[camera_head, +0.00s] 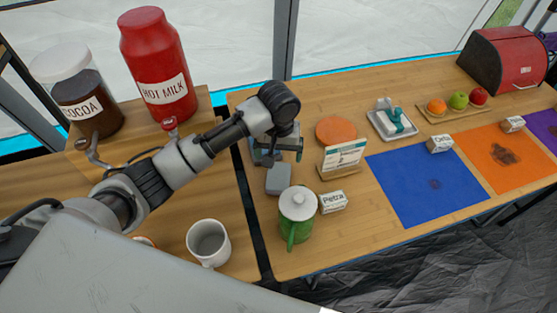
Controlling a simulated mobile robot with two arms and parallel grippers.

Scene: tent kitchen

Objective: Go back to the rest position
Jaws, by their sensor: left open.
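My left arm comes in from the left and reaches across to the near-left end of the wooden table (340,255). My left gripper (277,155) points down above the table's left end, behind the green mug with a white top (297,215). It is open and I see nothing held in it, though the wrist partly hides its fingers. A small grey block-like item (278,179) lies just in front of it. My right gripper is not in view.
A red hot milk dispenser (157,65) and cocoa jar (85,100) stand behind my arm. A white mug (208,243) sits left of the gap. A menu stand (342,158), Petra card (333,202), orange disc (336,130), white tray (375,125) and blue mat (425,190) lie right.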

